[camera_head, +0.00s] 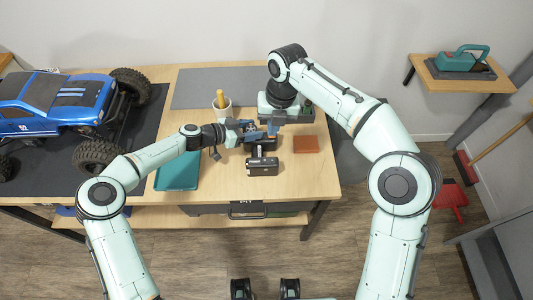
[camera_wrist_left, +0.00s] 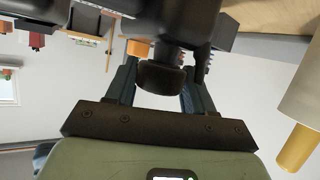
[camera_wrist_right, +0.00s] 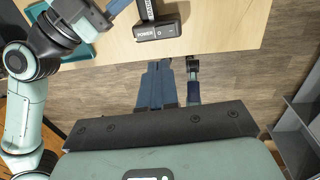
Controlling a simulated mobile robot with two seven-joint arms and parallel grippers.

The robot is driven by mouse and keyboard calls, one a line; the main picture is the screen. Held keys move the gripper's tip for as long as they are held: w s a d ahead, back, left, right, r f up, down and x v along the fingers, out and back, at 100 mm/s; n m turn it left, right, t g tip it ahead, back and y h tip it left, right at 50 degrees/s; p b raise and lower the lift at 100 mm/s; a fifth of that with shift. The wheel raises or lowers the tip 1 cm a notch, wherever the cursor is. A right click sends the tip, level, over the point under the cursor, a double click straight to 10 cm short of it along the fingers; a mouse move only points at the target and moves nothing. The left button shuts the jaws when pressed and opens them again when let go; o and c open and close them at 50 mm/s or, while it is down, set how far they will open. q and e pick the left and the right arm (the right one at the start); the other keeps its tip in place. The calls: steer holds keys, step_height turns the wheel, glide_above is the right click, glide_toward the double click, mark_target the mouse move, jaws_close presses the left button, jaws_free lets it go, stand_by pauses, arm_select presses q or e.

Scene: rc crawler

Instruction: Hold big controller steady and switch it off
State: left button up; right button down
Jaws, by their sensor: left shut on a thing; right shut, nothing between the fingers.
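The big controller (camera_head: 262,166) is dark and stands on the table near its front edge, its grip rising from a block-like base. In the right wrist view its base (camera_wrist_right: 160,29) shows a "POWER" label and an "O" mark; the switch position is unclear. My left gripper (camera_head: 250,129) is shut on the controller's upper part from the left. In the left wrist view a dark rounded part (camera_wrist_left: 160,77) of it sits between the fingers. My right gripper (camera_head: 273,127) is shut and empty, above and behind the base. In its wrist view the fingers (camera_wrist_right: 177,65) point toward the table edge, apart from the base.
A blue truck (camera_head: 58,103) stands on a dark mat at the left. A teal tray (camera_head: 178,174) lies left of the controller, a cup (camera_head: 222,110) with a yellow handle stands behind, and a brown-orange block (camera_head: 306,144) lies to the right.

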mark_target(266, 160)
stand_by(0.3)
steer(key=f, duration=0.4)
steer(key=a+f, duration=0.1)
steer(key=f, duration=0.9)
steer(key=shift+a, duration=0.35)
steer(key=shift+a+f+h, duration=0.15)
steer(key=shift+f+h, duration=0.05)
steer(key=shift+h, duration=0.1)
steer(key=shift+s+f, duration=0.1)
steer(key=shift+f, duration=0.05)
